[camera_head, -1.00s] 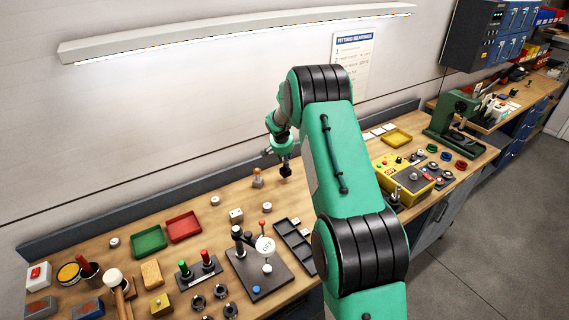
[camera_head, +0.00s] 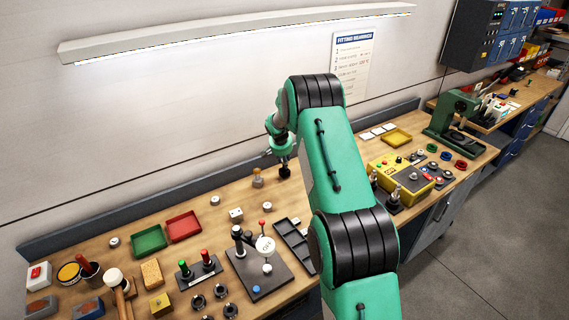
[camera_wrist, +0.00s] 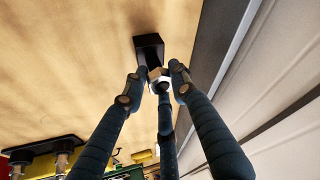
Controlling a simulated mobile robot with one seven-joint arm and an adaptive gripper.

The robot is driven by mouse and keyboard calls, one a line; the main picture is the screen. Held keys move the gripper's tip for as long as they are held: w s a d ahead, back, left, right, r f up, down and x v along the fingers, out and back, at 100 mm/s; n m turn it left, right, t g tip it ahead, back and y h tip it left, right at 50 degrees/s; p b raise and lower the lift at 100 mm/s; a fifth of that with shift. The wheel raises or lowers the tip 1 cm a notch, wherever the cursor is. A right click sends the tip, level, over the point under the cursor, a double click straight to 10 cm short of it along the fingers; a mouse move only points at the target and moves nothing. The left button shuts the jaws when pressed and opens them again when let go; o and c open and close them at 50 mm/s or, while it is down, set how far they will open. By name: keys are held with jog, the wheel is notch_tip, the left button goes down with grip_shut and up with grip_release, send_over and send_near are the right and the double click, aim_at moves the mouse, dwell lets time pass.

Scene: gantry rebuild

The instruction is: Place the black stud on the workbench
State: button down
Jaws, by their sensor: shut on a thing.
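The black stud (camera_wrist: 149,44) shows in the wrist view as a dark, square-ended block just beyond my fingertips, against the wooden top. A small pale and brown piece sits between it and the fingers. My gripper (camera_wrist: 157,76) is closed in around it with three dark, ribbed fingers. In the head view my gripper (camera_head: 284,163) points down at the back of the workbench (camera_head: 215,189), with the dark stud (camera_head: 285,172) at its tip. I cannot tell whether the stud touches the wood.
A small brass-and-grey piece (camera_head: 257,178) stands just left of my gripper. A white knob (camera_head: 267,207) and a black compartment tray (camera_head: 292,240) are nearer the front. Red (camera_head: 183,226) and green (camera_head: 149,240) trays lie to the left. The wall is close behind.

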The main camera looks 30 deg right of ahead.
jog(key=shift+f, duration=0.45)
jog(key=shift+f, duration=0.1)
jog(key=c, duration=1.4)
grip_release()
jog(key=shift+f, duration=0.1)
jog(key=shift+r, duration=0.2)
jog(key=shift+v, duration=5.9)
jog(key=shift+r, duration=0.1)
